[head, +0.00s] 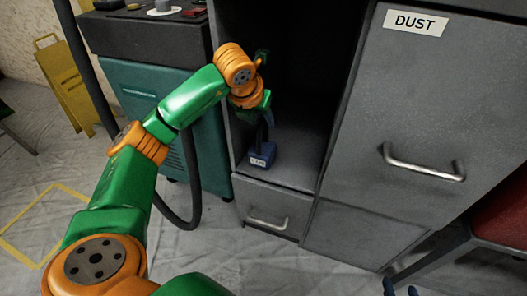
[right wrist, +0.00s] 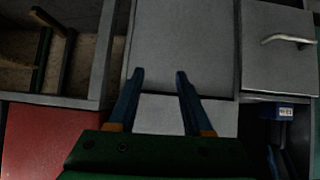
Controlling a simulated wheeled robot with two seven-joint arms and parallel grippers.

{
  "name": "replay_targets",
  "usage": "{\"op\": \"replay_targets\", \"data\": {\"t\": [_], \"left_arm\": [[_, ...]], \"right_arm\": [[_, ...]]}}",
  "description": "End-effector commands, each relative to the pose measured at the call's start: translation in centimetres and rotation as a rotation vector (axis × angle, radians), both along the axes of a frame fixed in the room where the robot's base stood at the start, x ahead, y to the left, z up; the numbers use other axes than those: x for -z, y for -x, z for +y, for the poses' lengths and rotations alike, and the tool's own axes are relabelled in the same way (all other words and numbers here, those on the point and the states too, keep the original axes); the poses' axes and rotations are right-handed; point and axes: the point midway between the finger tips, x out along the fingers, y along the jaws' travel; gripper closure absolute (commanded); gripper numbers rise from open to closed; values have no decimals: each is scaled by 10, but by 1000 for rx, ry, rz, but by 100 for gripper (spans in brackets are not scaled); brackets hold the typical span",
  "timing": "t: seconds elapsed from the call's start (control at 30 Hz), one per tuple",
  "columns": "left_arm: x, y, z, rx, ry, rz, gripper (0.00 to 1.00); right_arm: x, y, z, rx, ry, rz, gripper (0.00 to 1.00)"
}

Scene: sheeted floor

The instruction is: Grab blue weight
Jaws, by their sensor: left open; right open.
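The blue weight (head: 262,157), a small block with a white label, sits near the front edge of the cabinet's open compartment. It also shows at the right of the right wrist view (right wrist: 284,112). My left gripper (head: 268,119) is open at the compartment, just above the weight, its dark fingers pointing down toward it. Whether the fingers surround the weight's upper part or touch it is unclear. My right gripper (head: 402,288) shows only by its blue fingertips at the bottom edge of the head view. In the right wrist view it is open and empty (right wrist: 158,82).
The grey cabinet has a small drawer (head: 272,210) below the compartment and a large door (head: 430,110) labelled DUST at right. A teal machine (head: 150,105) with a dark hose stands at left. A red seat (head: 502,205) is at far right. A yellow sign (head: 66,85) stands at the back left.

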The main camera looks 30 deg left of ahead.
Motion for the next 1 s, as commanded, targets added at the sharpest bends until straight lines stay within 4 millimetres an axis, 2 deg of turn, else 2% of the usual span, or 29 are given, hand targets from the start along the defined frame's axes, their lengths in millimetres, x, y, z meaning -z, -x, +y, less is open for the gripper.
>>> {"op": "replay_targets", "data": {"t": [0.17,0.4,0.6,0.7,0.8,1.0], "left_arm": [[9,-4,0,2,1,1,48],[26,-12,1,1,2,1,48],[41,-20,2,1,2,1,48],[46,-24,3,2,1,1,48],[48,-25,4,2,1,0,48],[47,-25,4,3,1,0,48]], "right_arm": [[-18,-16,6,-9,-25,-129,50],[-72,-42,18,-32,-84,-433,50],[-121,-48,27,-50,-138,-684,50],[-139,-47,29,-57,-157,-774,50],[-148,-46,30,-60,-166,-819,50],[-151,-46,30,-61,-169,-827,50]]}}
